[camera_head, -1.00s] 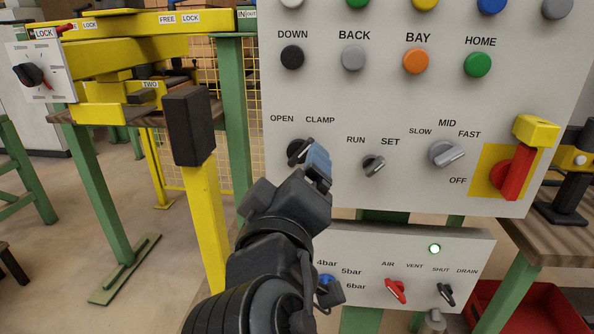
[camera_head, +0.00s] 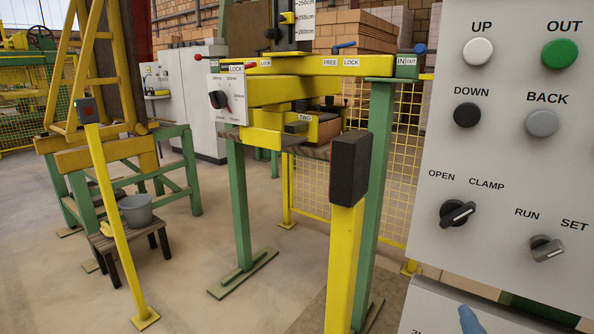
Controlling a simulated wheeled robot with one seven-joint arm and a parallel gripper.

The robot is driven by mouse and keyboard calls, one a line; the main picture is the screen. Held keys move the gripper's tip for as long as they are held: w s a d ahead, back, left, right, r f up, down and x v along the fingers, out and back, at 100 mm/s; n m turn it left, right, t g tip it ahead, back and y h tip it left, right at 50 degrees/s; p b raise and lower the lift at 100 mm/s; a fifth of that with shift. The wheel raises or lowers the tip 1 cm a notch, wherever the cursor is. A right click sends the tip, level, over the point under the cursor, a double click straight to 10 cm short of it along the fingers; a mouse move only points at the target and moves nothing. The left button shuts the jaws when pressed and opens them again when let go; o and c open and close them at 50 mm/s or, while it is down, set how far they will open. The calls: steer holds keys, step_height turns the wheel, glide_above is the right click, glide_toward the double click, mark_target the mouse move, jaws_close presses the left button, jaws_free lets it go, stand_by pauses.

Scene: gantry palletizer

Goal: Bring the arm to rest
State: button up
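My gripper does not show in the head view, and no part of my arm can be made out for sure. A small blue piece (camera_head: 470,318) at the bottom edge lies over the lower panel; it is cut off, and I cannot tell whether it is a knob. The grey control panel (camera_head: 500,180) fills the right side. Its black OPEN/CLAMP knob (camera_head: 457,213) is uncovered, its handle tilted up to the right. The grey RUN/SET knob (camera_head: 546,248) is beside it.
A yellow post with a black box (camera_head: 350,168) stands just left of the panel. Behind it are a yellow gantry beam (camera_head: 290,90) on green legs and a mesh fence. A stool with a grey bucket (camera_head: 136,210) stands left. Bare floor lies between.

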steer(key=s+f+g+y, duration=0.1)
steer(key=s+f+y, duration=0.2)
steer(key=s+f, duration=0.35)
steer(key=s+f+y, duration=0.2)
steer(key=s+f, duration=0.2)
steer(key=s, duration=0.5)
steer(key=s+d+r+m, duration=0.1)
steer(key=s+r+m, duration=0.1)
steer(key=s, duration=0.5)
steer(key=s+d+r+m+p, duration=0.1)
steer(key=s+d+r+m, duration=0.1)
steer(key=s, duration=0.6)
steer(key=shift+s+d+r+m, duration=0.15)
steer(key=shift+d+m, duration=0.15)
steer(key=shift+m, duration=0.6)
